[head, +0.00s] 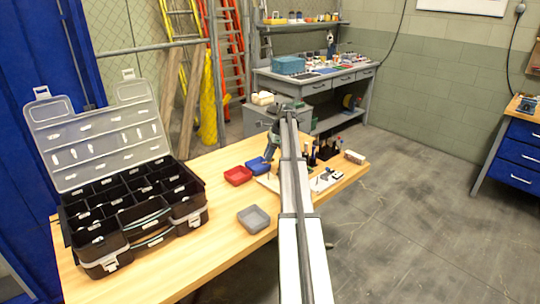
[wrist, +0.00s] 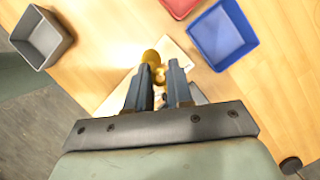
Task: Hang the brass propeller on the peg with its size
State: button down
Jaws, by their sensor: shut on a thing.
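My gripper (wrist: 159,76) shows in the wrist view with its two fingers a short gap apart, shut on the brass propeller (wrist: 151,58). Part of the propeller's yellow brass shows beyond and between the fingertips; the rest is hidden by them. Below it is a pale board (wrist: 182,46) on the table, mostly covered by the fingers and the propeller. In the head view the pale board (head: 267,183) is partly hidden behind my arm, with small dark upright parts on it. I cannot make out the pegs' sizes.
A red tray (head: 238,176), a blue tray (head: 257,165) and a grey tray (head: 254,219) are left of the board. A large open black organizer case (head: 140,222) fills the table's left. Dark bottles or tools (head: 325,150) and a small block (head: 355,157) stand at the right.

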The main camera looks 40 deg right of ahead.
jog(key=shift+f, duration=1.9)
jog(key=shift+f, duration=2.65)
dwell(1.4)
jog(key=c, duration=0.9)
grip_release()
jog(key=shift+r, duration=0.15)
jog(key=shift+w+a+r+v, duration=0.1)
jog(key=shift+a+v, duration=0.05)
jog(key=shift+v, duration=2.75)
jog(key=shift+w+a+r+v, duration=0.1)
jog(key=shift+a+v, duration=0.1)
jog(key=shift+v, duration=2.65)
jog(key=shift+w+a+v, duration=0.1)
jog(key=shift+a+v, duration=0.05)
jog(key=shift+v, duration=2.75)
